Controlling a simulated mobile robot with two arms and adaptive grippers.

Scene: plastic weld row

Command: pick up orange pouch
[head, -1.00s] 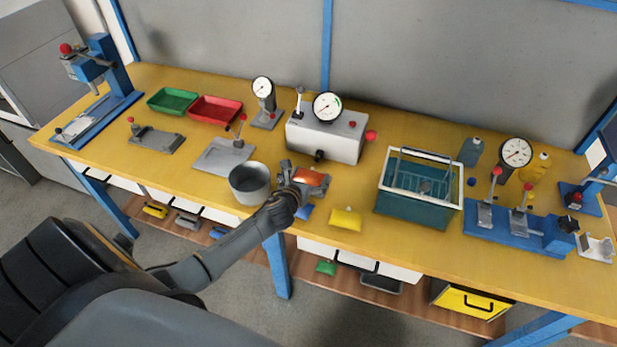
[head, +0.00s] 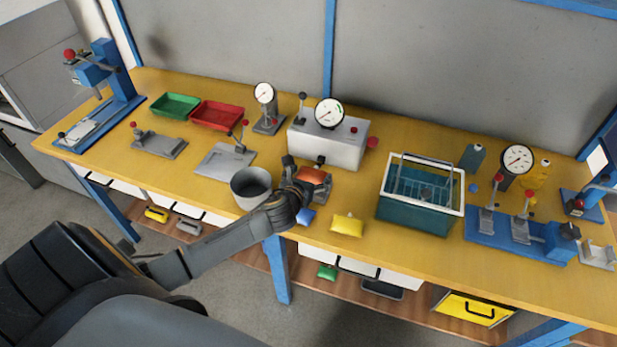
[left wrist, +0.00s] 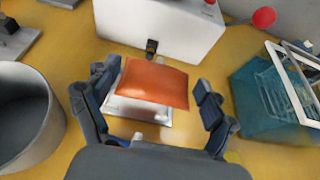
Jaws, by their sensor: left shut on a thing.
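The orange pouch (head: 314,176) is at the front middle of the yellow workbench, in front of the white gauge box. In the left wrist view the pouch (left wrist: 155,82) lies between the two dark fingers, with a pale silvery part showing below its near edge. My left gripper (head: 306,180) is shut on the pouch. Its hand hides part of the pouch in the head view. I cannot tell whether the pouch touches the bench. My right gripper is not in view.
A grey pot (head: 251,187) stands just left of my gripper. A blue pouch (head: 306,216) and a yellow pouch (head: 347,225) lie near the front edge. A teal basket (head: 415,213) stands to the right. The white gauge box (head: 328,143) stands behind.

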